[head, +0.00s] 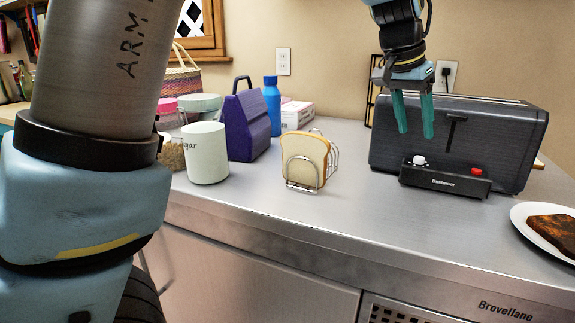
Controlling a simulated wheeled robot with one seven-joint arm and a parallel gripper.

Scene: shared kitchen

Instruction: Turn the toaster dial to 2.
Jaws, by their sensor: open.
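A dark grey toaster (390,149) stands on the steel counter at the right. Its low black front panel (445,183) carries a white dial (419,160) at the left and a red button (476,171) at the right. The dial's setting is too small to read. My gripper (415,134) hangs in front of the toaster's upper left part, with two green fingers pointing down. It is open and empty. Its fingertips appear above the dial, apart from it.
Bread slices (305,158) stand in a wire rack (302,185) mid-counter. A white sugar canister (205,153), a purple box (247,122) and a blue bottle (272,105) stand left. A plate (522,212) with dark toast (556,231) lies right. The counter before the toaster is clear.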

